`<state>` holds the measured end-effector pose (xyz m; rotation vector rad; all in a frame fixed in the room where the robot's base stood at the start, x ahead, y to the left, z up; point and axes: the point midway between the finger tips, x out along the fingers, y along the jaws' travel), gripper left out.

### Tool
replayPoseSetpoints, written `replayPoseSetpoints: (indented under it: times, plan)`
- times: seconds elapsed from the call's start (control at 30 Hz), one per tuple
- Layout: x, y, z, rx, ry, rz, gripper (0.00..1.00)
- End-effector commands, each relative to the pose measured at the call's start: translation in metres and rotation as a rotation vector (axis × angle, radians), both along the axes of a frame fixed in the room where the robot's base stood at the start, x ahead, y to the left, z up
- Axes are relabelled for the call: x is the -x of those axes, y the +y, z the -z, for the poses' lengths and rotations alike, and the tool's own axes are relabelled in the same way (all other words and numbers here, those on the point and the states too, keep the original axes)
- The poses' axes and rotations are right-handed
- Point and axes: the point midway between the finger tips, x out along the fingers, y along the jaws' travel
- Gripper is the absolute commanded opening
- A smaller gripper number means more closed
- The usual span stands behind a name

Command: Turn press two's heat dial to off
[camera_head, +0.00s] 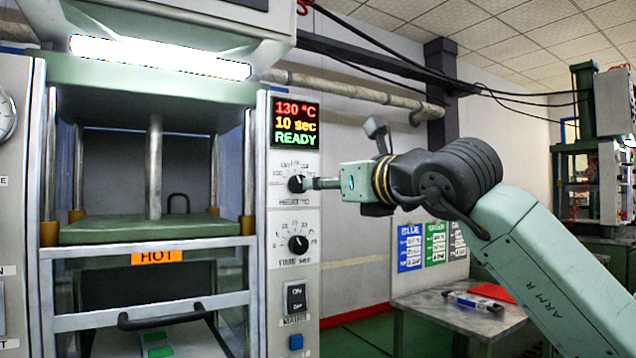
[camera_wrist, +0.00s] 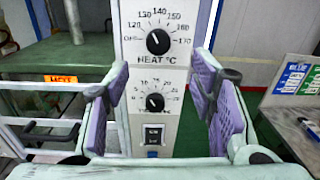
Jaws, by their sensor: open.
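The heat dial (camera_head: 296,183) is a black knob on the press's white control panel, under the lit display reading 130 °C, 10 sec, READY. In the wrist view the heat dial (camera_wrist: 158,41) sits above the words HEAT °C, with OFF at its left and marks from 120 to 170 around it. Its white pointer appears to lean up and left. My gripper (camera_head: 318,183) reaches in from the right with its tips close to the dial, partly covering it. In the wrist view my gripper (camera_wrist: 162,80) is open, its purple-padded fingers apart and empty. Contact cannot be told.
The time dial (camera_head: 298,243) and a rocker switch (camera_head: 296,296) are below on the same panel. The press's platen (camera_head: 140,230) with a HOT label (camera_head: 157,257) is at the left. A side table (camera_head: 450,312) stands at the right.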

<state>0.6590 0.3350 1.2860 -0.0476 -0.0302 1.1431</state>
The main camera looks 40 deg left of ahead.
Motion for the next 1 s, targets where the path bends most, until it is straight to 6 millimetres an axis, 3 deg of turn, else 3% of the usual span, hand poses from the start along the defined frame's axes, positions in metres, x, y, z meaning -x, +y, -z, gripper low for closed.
replayPoseSetpoints:
  times: [0.3, 0.5, 0.9, 1.0]
  plan:
    - [-0.023, 0.056, -0.003, -0.001, 0.003, -0.006, 0.51]
    - [-0.034, 0.079, -0.002, -0.003, 0.002, -0.005, 0.51]
    - [-0.037, 0.086, 0.0, -0.001, 0.002, -0.005, 0.51]
    - [-0.037, 0.085, 0.0, -0.001, 0.002, -0.005, 0.44]
